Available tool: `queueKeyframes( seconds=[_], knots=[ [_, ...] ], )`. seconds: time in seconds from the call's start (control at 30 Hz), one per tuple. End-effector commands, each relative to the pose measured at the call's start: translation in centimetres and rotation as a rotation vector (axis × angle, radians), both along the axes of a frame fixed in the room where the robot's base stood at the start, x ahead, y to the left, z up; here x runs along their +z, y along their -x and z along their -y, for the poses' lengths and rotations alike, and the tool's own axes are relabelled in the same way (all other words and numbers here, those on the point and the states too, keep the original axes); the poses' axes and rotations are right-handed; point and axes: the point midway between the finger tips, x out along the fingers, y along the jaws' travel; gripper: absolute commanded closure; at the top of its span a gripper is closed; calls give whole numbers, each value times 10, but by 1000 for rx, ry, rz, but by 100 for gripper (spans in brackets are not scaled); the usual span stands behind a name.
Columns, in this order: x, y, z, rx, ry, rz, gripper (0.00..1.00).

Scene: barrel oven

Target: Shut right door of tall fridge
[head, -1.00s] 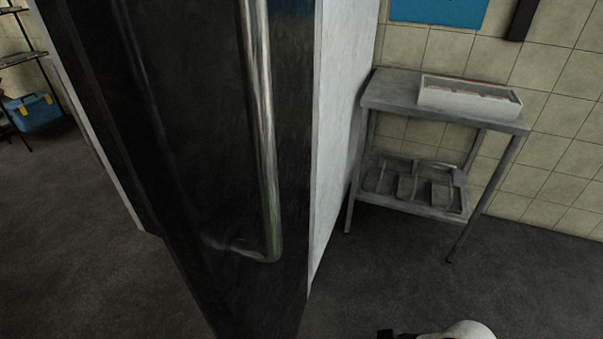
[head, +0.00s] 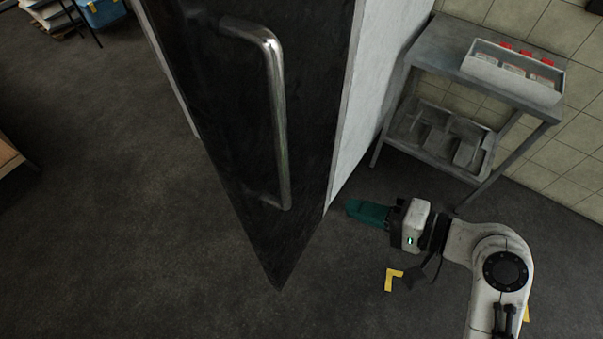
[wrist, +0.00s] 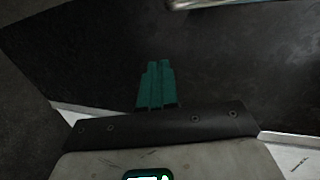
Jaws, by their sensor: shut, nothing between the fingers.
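The tall fridge has a dark front door panel (head: 240,130) with a shiny metal bar handle (head: 281,120). Its pale right side (head: 375,75) faces the wall. The panel's low corner points toward me; how far the door stands open is hard to tell. My gripper (head: 350,208) is shut and empty, low down just right of the panel's lower right edge, with teal fingers pointing left. In the wrist view the shut fingers (wrist: 158,66) lie in front of a dark panel (wrist: 90,50), with a bit of the handle (wrist: 200,4) at the top. Contact cannot be told.
A grey metal table (head: 440,50) with a lower shelf stands right of the fridge, against the tiled wall. A white tray (head: 513,72) with red-topped items sits on it. A yellow floor mark (head: 393,279) lies below my gripper.

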Motion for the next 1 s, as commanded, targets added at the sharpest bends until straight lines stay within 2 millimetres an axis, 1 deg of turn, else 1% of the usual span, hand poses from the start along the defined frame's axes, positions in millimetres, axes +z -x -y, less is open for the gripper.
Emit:
queueKeyframes(
  seconds=[0.17,0.63,0.7,0.8,1.0],
  knots=[
    [-3,-7,-12,4,-6,-1,100],
    [-29,-52,-83,5,-2,-1,100],
    [-27,-59,-92,3,-1,0,100],
    [-28,-65,-102,3,-2,-1,100],
    [-29,-72,-113,1,-1,0,100]
  ],
)
